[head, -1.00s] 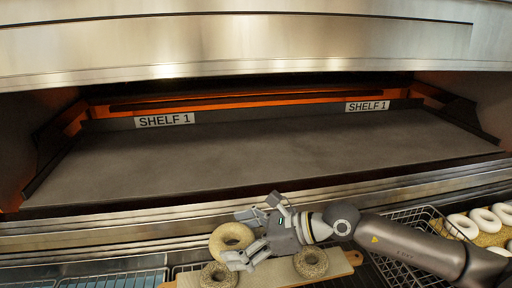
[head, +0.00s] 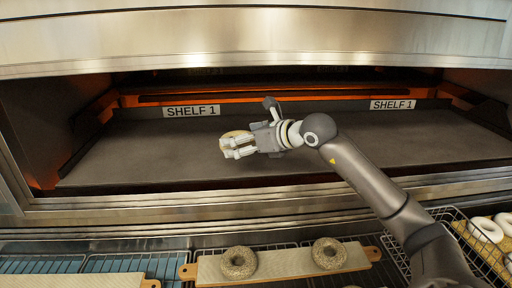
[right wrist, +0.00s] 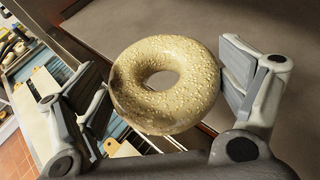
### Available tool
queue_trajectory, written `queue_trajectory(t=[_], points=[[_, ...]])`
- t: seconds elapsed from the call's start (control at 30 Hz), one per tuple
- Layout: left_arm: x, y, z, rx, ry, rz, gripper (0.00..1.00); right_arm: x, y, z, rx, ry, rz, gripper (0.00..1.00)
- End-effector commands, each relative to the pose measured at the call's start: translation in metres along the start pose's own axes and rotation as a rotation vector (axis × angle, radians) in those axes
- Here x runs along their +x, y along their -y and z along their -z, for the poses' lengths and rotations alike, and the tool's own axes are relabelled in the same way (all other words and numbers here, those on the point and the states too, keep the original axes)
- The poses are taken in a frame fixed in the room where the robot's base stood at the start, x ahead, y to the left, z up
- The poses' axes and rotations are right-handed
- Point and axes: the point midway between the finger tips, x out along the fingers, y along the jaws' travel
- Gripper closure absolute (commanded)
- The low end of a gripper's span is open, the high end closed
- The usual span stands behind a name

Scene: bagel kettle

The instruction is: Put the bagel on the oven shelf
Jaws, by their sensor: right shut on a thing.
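A pale, seeded bagel (head: 233,134) is held in my right gripper (head: 238,147), whose arm comes in from the right. The right wrist view shows the bagel (right wrist: 188,98) between the two fingers (right wrist: 165,85), its hole facing the camera. In the head view the gripper and bagel appear over the front part of the oven shelf (head: 130,155), a flat grey deck with SHELF 1 labels at its back. The exact height of the bagel above the deck cannot be told. My left gripper is not in view.
Two seeded bagels (head: 238,263) (head: 329,254) lie on a wooden board (head: 285,265) below the oven front. A wire basket (head: 450,232) and pale dough rings (head: 487,230) are at the right. The steel hood (head: 250,40) overhangs the opening. The visible deck is otherwise clear.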

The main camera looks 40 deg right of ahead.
Motion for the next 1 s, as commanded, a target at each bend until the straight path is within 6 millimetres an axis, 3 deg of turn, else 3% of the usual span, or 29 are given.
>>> queue_trajectory(t=[0.03, 0.2, 0.43, 0.73, 1.0], points=[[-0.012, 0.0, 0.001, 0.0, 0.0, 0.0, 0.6, 0.007, 0.008, -0.004, 0.007, 0.0, -0.001, 0.35], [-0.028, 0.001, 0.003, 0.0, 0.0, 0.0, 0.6, 0.035, 0.032, 0.001, 0.006, 0.0, -0.002, 0.35], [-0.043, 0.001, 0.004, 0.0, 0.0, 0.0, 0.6, 0.071, 0.054, 0.033, 0.003, 0.001, -0.002, 0.35], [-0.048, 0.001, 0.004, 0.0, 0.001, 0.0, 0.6, 0.089, 0.065, 0.047, 0.002, 0.001, -0.002, 0.35], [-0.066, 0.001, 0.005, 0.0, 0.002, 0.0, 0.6, 0.099, 0.065, 0.074, 0.0, 0.001, -0.002, 0.35]])
